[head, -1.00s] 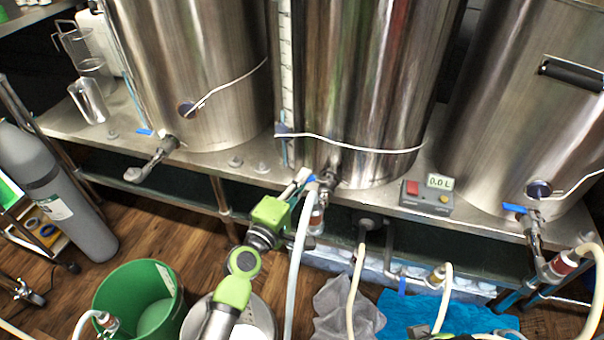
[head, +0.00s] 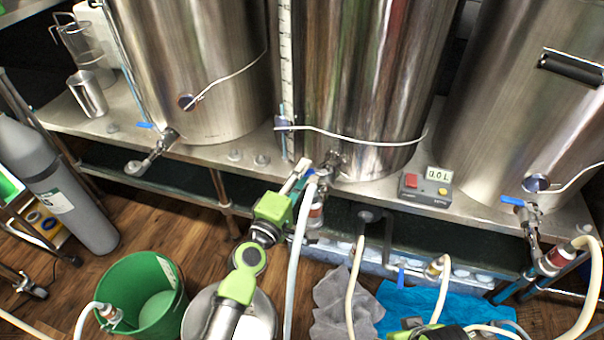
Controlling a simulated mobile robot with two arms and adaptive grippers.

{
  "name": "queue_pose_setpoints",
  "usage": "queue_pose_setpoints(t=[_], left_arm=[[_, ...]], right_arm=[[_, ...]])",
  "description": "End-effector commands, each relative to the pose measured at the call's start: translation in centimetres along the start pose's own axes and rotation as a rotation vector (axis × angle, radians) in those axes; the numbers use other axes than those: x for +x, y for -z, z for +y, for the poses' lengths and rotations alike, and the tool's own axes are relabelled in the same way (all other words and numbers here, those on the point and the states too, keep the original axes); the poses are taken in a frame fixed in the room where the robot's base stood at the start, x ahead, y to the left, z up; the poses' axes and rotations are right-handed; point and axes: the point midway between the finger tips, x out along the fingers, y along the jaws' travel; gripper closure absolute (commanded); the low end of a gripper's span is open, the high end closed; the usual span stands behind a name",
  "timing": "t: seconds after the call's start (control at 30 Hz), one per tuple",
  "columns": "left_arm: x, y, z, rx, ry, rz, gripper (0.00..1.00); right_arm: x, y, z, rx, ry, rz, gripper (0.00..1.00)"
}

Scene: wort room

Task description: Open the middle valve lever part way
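The middle kettle (head: 360,80) has a valve (head: 331,165) low on its front, with a blue lever (head: 309,172) pointing left and a pale hose (head: 300,250) hanging below it. My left gripper (head: 301,173) is right at the lever's left end, its light fingertips beside the blue handle. The fingers look close together, but whether they grip the lever or only touch it is too small to tell. Part of my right arm (head: 415,327) shows at the bottom edge; its fingers cannot be made out.
Left and right kettles (head: 190,60) (head: 530,110) stand alongside on the steel bench (head: 60,115). A meter (head: 426,187) reading 0.0 L sits right of the middle valve. Below are a green bucket (head: 125,275), a grey cloth (head: 335,305), a blue towel (head: 385,300) and hoses.

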Motion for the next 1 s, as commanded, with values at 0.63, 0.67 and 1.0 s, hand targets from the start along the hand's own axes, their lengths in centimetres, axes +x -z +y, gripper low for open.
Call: queue_pose_setpoints(t=[0.63,0.67,1.0], left_arm=[[-9.1,0.0,-0.1,0.003,0.003,-0.002,0.76],[-9.6,-0.1,-0.1,0.002,0.003,-0.002,0.76],[-12.1,0.0,0.0,-0.001,0.000,0.000,0.76]], right_arm=[[-0.1,0.1,0.0,-0.001,0.001,0.001,0.54],[-0.1,0.0,0.0,-0.001,0.001,0.001,0.54],[-0.1,0.0,0.0,0.000,0.000,0.001,0.54]])
